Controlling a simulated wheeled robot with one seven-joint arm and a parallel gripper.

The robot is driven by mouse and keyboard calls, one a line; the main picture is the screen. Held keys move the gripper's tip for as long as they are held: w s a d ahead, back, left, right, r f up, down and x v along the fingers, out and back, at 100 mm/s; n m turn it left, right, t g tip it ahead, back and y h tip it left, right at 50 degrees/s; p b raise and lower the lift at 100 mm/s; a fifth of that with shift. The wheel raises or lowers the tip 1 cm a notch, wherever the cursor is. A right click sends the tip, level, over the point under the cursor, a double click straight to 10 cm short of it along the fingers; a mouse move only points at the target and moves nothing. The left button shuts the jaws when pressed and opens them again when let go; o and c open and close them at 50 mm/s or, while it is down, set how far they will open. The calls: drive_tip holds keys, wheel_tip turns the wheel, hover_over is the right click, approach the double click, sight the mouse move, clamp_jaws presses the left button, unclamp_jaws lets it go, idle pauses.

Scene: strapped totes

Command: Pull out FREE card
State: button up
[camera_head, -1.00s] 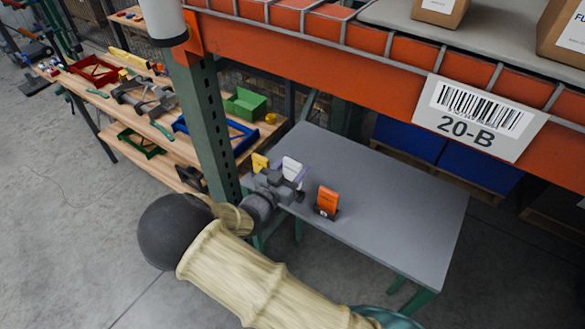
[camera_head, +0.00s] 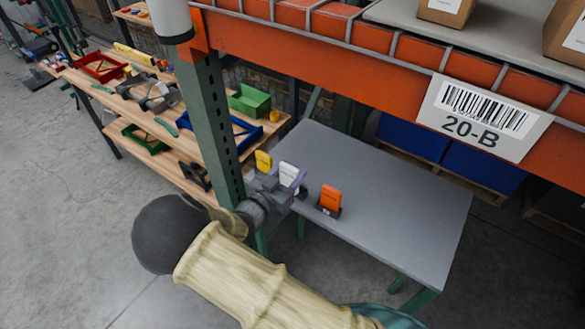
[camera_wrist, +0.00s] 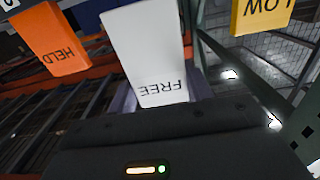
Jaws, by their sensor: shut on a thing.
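The white FREE card (camera_wrist: 148,50) stands in the middle of the wrist view, its lettering upside down there. My gripper (camera_head: 283,184) is shut on it at the left end of the grey table; in the wrist view the fingers (camera_wrist: 160,100) lie at the card's lettered end. In the head view the white card (camera_head: 289,173) is between the yellow and orange cards. The orange HELD card (camera_wrist: 50,45) stands apart in a dark holder, also seen in the head view as the orange card (camera_head: 331,198). The yellow LOW card (camera_wrist: 262,14) is on the other side. The white card's base is hidden by my gripper.
The grey table (camera_head: 390,200) is bare to the right of the cards. A green rack post (camera_head: 209,120) rises close to my gripper. An orange shelf beam (camera_head: 330,50) with a 20-B label (camera_head: 484,117) crosses above. A wooden workbench (camera_head: 110,75) with trays stands left.

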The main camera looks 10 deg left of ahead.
drive_tip(key=v, duration=0.6)
drive_tip(key=shift+s+a, duration=0.15)
drive_tip(key=shift+s, duration=0.2)
idle(0.4)
drive_tip(key=shift+w, duration=0.1)
